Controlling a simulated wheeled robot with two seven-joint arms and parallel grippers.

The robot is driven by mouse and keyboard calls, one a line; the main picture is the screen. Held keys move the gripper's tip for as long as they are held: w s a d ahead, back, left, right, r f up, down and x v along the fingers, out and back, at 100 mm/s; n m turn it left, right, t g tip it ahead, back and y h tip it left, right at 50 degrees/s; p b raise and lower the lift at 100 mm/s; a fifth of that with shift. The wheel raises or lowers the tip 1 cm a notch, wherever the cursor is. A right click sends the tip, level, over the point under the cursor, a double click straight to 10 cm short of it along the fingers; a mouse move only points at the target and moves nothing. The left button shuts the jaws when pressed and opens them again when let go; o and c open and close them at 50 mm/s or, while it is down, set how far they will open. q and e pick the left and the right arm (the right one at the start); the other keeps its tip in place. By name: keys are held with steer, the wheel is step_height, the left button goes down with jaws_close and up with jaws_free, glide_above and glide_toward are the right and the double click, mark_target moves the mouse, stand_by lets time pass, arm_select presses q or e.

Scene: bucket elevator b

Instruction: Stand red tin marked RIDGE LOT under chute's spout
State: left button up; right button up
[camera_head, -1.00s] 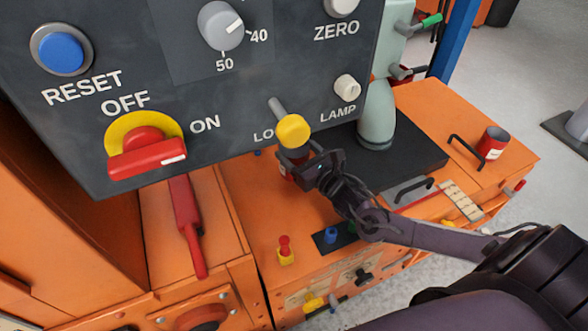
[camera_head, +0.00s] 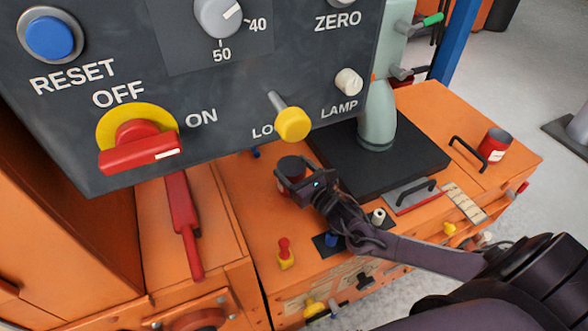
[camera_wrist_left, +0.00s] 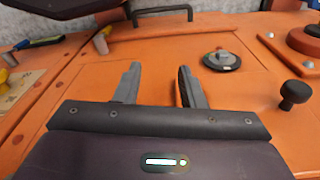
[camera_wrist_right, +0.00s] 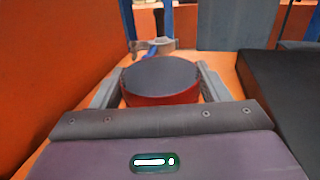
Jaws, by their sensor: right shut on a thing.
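My right gripper (camera_head: 298,184) is shut on a red tin (camera_head: 291,166) with a dark top. The right wrist view shows the tin (camera_wrist_right: 160,82) upright between both fingers; no marking on it can be read. The pale grey-green chute spout (camera_head: 377,118) comes down over a black plate (camera_head: 415,160), to the right of the held tin. A second red tin (camera_head: 495,146) with a white label stands at the far right; its lettering is too small to read. My left gripper (camera_wrist_left: 157,72) is open and empty in the left wrist view, over an orange surface.
A dark control panel (camera_head: 250,110) with a yellow knob (camera_head: 292,124) hangs close above the held tin. A trowel-like plate with a handle (camera_head: 412,195) and a black bar handle (camera_head: 467,153) lie to the right. Small red-and-yellow (camera_head: 285,254) and blue (camera_head: 331,239) pieces stand in front.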

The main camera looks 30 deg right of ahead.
arm_select(q)
steer(key=shift+r, duration=0.15)
arm_select(e)
steer(key=o, duration=1.1)
arm_select(q)
step_height(320, 180, down, 6)
steer(key=p, duration=0.2)
steer(key=shift+a, duration=0.4)
arm_select(e)
steer(key=s, duration=0.4)
steer(key=s+d, duration=0.1)
steer(key=s, duration=0.3)
steer(key=s+d, duration=0.1)
steer(key=s, duration=0.3)
steer(key=shift+d+r, duration=0.1)
arm_select(q)
steer(key=shift+s, duration=0.1)
arm_select(e)
steer(key=shift+w, duration=0.1)
